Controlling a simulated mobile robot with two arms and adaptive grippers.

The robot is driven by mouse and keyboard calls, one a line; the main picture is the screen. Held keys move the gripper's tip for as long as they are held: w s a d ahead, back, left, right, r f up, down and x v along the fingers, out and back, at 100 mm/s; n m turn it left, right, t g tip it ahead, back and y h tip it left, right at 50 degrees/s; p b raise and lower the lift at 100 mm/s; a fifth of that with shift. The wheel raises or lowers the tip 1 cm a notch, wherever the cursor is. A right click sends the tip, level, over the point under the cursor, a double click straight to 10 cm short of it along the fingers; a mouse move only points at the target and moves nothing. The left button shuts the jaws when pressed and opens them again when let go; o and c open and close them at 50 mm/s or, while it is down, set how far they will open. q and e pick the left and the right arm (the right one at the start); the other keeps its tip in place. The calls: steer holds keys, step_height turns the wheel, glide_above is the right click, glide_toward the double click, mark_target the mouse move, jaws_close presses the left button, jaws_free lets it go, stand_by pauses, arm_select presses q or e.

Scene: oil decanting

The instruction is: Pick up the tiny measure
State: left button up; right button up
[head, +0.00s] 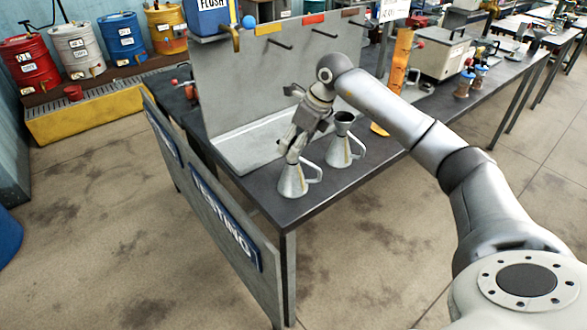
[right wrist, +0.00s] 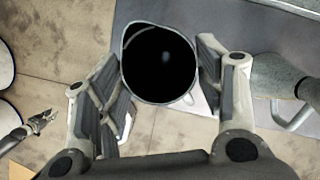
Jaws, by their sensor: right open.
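A small metal measure (head: 291,183) with a conical body and a side handle stands upright near the table's front left corner in the head view. My right gripper (head: 294,150) is over its top, pointing down. In the right wrist view the measure's round dark mouth (right wrist: 158,62) lies between the two open fingers, with a gap at the right finger; contact on the left is unclear. A second similar measure (head: 338,156) with a wide dark mouth stands just to the right. My left gripper (right wrist: 40,120) shows small at the left of the right wrist view; its jaws are unclear.
The dark table (head: 300,213) has a front edge close to the measures. A grey tray (head: 235,150) and an upright back panel (head: 235,85) with pegs stand behind. A side board (head: 205,200) closes the left end. An orange stand (head: 400,62) is to the right.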

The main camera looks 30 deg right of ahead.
steer(key=p+x, duration=0.1)
steer(key=x, duration=0.3)
steer(key=shift+w+a+f, duration=0.1)
steer(key=shift+w+f, duration=0.05)
steer(key=shift+f, duration=0.1)
steer(key=shift+w+f, duration=0.2)
steer(key=shift+f, duration=0.25)
steer(key=c, duration=1.3)
arm_select(q)
steer(key=shift+w+d+r, duration=0.1)
steer(key=shift+w+r, duration=0.6)
steer(key=shift+w, duration=0.3)
steer(key=shift+w, duration=0.2)
arm_select(e)
steer(key=shift+r, duration=0.1)
jaws_close()
